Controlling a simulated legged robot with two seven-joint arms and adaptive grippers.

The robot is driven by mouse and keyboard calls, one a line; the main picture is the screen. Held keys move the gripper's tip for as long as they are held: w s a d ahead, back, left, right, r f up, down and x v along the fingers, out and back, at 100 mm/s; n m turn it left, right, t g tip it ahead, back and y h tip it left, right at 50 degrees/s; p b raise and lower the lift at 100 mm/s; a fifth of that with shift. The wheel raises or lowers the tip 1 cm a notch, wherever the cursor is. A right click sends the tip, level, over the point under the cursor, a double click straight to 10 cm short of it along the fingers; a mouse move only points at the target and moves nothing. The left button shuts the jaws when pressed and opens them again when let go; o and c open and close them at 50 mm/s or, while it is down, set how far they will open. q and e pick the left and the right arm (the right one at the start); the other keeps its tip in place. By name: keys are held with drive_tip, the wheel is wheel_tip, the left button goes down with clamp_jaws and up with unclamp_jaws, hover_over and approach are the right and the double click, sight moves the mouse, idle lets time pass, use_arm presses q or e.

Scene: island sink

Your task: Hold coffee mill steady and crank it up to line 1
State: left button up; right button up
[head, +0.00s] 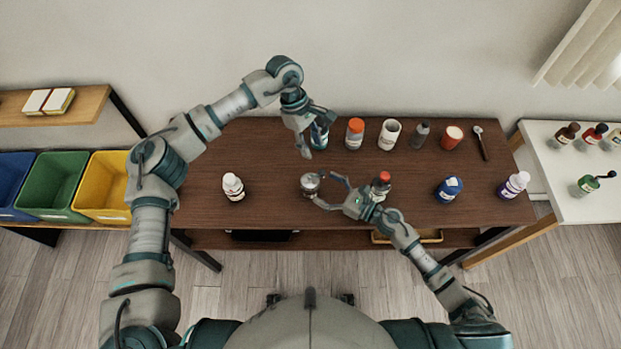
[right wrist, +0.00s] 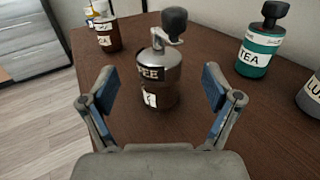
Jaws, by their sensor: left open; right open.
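The coffee mill stands upright on the table, with a metal top, a dark brown body and a label ending in "EE"; it shows in the head view (head: 310,185) and in the right wrist view (right wrist: 160,92). Its crank (right wrist: 165,40) carries a black knob. My right gripper (head: 328,190) is open, with its fingers to either side of the mill's near side in the right wrist view (right wrist: 157,85); I see no grip on the mill. My left gripper (head: 314,138) is open above the table, behind the mill, empty as far as I see.
A green container labelled "TEA" (right wrist: 256,52) stands right of the mill in the right wrist view. A red-capped bottle (head: 381,183) is beside my right gripper. A white bottle (head: 233,187) stands left. Several containers line the back, including an orange-capped one (head: 355,133).

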sight(318, 185)
drive_tip(key=x, duration=0.5)
drive_tip(key=shift+w+a, duration=0.15)
drive_tip(key=shift+a, duration=0.15)
drive_tip(key=c, duration=1.3)
drive_tip(key=shift+c, duration=0.2)
